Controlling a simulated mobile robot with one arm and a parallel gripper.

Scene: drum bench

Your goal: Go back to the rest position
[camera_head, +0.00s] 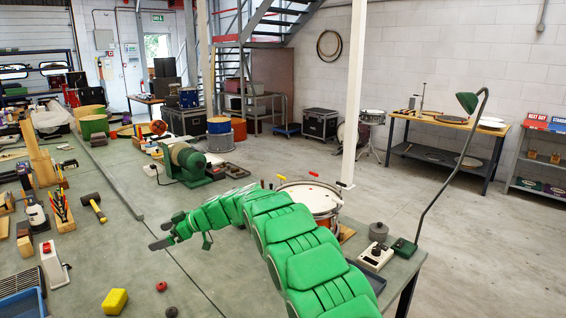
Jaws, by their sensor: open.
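My gripper (163,235) is at the end of my green-padded arm, which reaches from the lower right to the left across the bench. Its two dark fingertips are apart and nothing shows between them. It is over a bare part of the grey-green bench top (150,265). How far above the top it is, I cannot tell.
A snare drum (310,197) stands behind my arm, partly hidden by it. A green machine (187,162) stands farther back. A mallet (94,207), a yellow block (115,301) and a lamp (405,247) are also on the bench.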

